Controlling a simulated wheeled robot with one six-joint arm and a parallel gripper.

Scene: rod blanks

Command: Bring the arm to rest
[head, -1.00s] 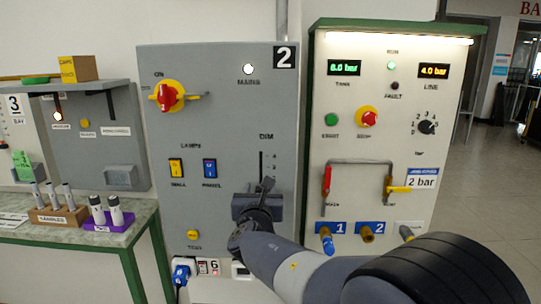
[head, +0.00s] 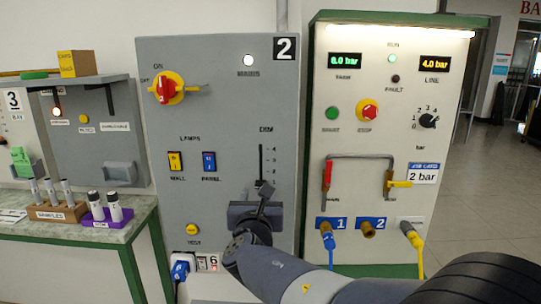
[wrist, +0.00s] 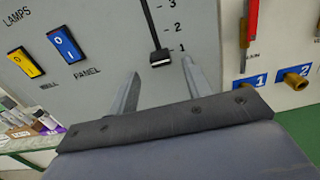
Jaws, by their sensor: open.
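My arm reaches in from the lower right of the head view. My gripper (head: 264,190) is in front of the lower middle of the grey panel (head: 220,110) marked 2. In the wrist view my gripper (wrist: 161,70) has its two fingers well apart with nothing between them. The black knob of the DIM slider (wrist: 160,58) shows between and just beyond the fingertips, near the low end of its slot. I cannot tell whether a finger touches the panel. In the head view the slider slot (head: 261,160) shows above my gripper, and its lower end is partly hidden.
A white panel (head: 400,130) with a pipe handle (head: 360,157), coupling 1 with a blue hose (head: 329,243) and a yellow hose (head: 415,242) stands to the right. A bench (head: 125,235) with a sample rack (head: 60,212) and a purple holder (head: 108,217) is on the left.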

